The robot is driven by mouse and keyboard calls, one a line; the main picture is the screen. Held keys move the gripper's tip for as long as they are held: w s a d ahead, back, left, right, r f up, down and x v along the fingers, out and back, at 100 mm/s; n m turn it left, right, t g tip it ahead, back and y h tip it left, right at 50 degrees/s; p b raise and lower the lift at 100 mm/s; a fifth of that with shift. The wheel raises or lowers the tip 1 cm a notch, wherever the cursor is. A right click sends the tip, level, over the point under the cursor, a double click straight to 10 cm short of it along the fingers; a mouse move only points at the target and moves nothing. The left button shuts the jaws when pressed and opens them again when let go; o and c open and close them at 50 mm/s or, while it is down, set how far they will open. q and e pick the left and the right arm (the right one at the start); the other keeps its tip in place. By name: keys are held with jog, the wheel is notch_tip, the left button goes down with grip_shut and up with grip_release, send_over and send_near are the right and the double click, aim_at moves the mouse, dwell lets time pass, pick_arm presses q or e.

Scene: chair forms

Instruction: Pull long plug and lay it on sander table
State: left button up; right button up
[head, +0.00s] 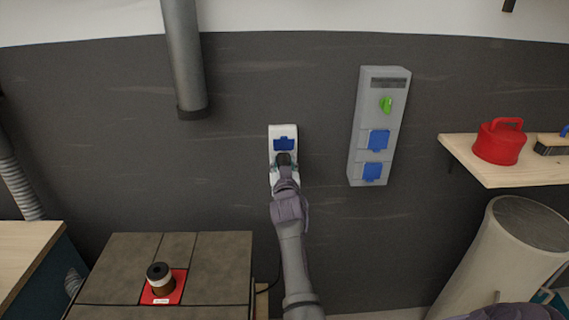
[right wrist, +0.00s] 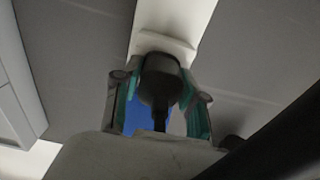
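The long plug (head: 285,158) is a dark plug at the white wall socket (head: 274,132), under its raised blue lid (head: 285,144). In the right wrist view the plug (right wrist: 160,78) is a dark round body between the teal finger pads, its narrow end toward me. My right gripper (head: 286,175) reaches up to it, and its fingers (right wrist: 160,95) close against both sides of the plug. The plug still meets the socket box. The sander table (head: 215,265) is a brown-grey tiled top at the lower left, with a drum on a red plate. My left gripper is out of view.
A grey panel with blue-lidded sockets (head: 360,135) is on the wall to the right. A grey pipe (head: 184,65) hangs at upper left. A shelf (head: 490,172) with a red lidded object and a large pale cylinder (head: 485,265) stand at right. The tiles around the drum are bare.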

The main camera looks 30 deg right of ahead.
grip_shut()
jog(key=shift+s+a+f, duration=0.1)
jog(key=shift+s+a, duration=0.05)
